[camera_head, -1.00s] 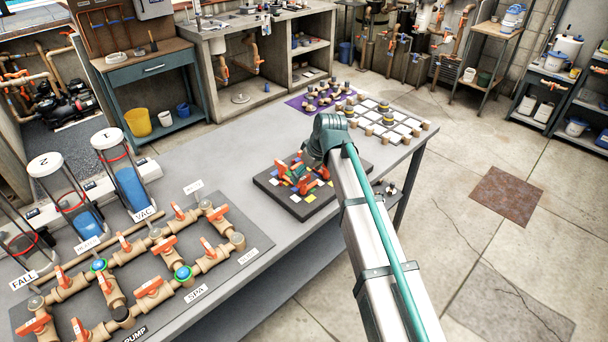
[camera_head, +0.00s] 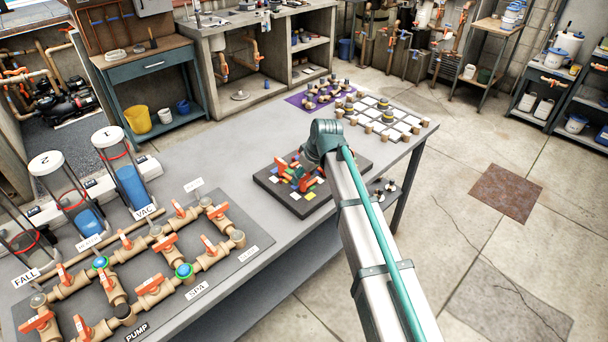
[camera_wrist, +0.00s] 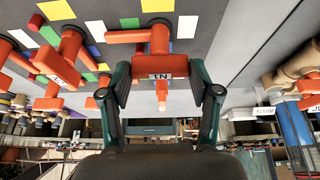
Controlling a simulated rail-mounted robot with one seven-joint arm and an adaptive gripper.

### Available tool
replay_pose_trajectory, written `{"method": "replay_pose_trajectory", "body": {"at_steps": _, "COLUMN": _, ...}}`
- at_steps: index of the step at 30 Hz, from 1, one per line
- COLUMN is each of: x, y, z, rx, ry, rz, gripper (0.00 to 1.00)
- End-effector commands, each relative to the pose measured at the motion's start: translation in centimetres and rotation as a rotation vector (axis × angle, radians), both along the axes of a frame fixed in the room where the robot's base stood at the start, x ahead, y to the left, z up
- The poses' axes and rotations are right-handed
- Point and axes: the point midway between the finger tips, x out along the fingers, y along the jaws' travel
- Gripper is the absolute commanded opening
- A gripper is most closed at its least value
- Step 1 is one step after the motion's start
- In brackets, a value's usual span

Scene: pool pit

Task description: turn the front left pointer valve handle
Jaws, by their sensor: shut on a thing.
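A dark board (camera_head: 278,200) with small coloured squares and several orange pointer valve handles lies on the grey bench. In the wrist view, one orange handle (camera_wrist: 160,42) with a small "IN" label is between the two dark green fingers of my gripper (camera_wrist: 160,72). My gripper is shut on this handle, with a finger on each side. Its narrow orange tip points towards the wrist camera. In the head view, my arm hides the gripper and part of the board, so I cannot tell there which handle is held.
Other orange handles (camera_wrist: 70,52) stand close on the left in the wrist view. A pipe manifold (camera_head: 150,285) with orange valves is at the bench's left. White tiles (camera_head: 380,118) and a purple mat (camera_head: 305,100) lie behind the board. The floor at right is clear.

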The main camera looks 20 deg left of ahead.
Motion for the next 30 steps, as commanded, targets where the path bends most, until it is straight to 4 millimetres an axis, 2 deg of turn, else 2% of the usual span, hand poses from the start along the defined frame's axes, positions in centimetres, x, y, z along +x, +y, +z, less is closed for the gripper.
{"method": "replay_pose_trajectory", "body": {"at_steps": 8, "x": -0.08, "y": 0.03, "z": -0.03, "rx": 0.001, "ry": 0.002, "rz": -0.034, "gripper": 0.28}}
{"method": "replay_pose_trajectory", "body": {"at_steps": 14, "x": -0.16, "y": 0.10, "z": -0.08, "rx": 0.001, "ry": 0.002, "rz": -0.127, "gripper": 0.28}}
{"method": "replay_pose_trajectory", "body": {"at_steps": 30, "x": -0.20, "y": 0.33, "z": -0.05, "rx": 0.000, "ry": -0.001, "rz": -0.606, "gripper": 0.28}}
